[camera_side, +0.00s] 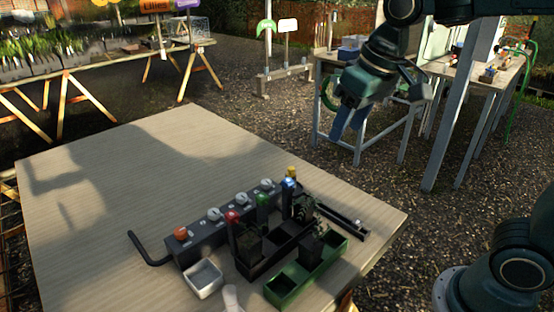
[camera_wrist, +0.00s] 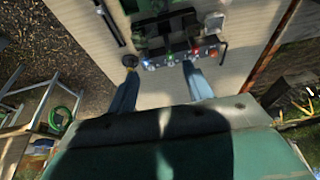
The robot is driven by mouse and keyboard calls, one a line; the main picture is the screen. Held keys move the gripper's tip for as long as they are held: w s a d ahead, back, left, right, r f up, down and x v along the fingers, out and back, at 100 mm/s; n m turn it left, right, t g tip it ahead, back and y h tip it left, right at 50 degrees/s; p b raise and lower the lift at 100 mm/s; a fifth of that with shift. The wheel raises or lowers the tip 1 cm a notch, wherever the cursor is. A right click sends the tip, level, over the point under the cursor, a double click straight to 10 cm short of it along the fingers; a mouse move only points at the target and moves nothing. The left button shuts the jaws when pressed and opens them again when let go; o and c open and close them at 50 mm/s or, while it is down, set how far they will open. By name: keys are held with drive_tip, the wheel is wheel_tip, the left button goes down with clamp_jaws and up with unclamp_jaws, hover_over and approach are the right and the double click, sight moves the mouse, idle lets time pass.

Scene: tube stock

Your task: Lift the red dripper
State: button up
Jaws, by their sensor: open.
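The red dripper (camera_side: 232,217) has a red top and stands upright in a dark rack (camera_side: 262,264) on the wooden table. A green-topped one (camera_side: 262,201) and a blue-topped one (camera_side: 288,184) stand in a row to its right. The red top also shows small in the wrist view (camera_wrist: 195,51), near the right fingertip in the picture. My gripper (camera_side: 347,132) hangs high above and beyond the table's right edge, well apart from the dripper. Its two blue fingers (camera_wrist: 160,69) are spread with nothing between them.
A grey box with several knobs (camera_side: 192,251) lies behind the rack, with a bent black pipe (camera_side: 147,252) at its left end. A white tray (camera_side: 203,291) and a green bin (camera_side: 287,293) stand in front. The table's left part (camera_side: 110,190) is clear.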

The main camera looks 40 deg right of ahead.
drive_tip(key=w+a+f+g, duration=0.1)
drive_tip(key=w+a+f, duration=0.15)
drive_tip(key=w, duration=0.35)
drive_tip(key=w+a+f+g, duration=0.1)
drive_tip(key=w+a+f, duration=0.15)
drive_tip(key=w, duration=0.35)
drive_tip(key=g, duration=0.2)
hover_over(233, 215)
wheel_tip(233, 215, down, 10)
drive_tip(key=shift+f, duration=0.1)
drive_tip(key=shift+f, duration=4.2)
drive_tip(key=shift+f, duration=2.6)
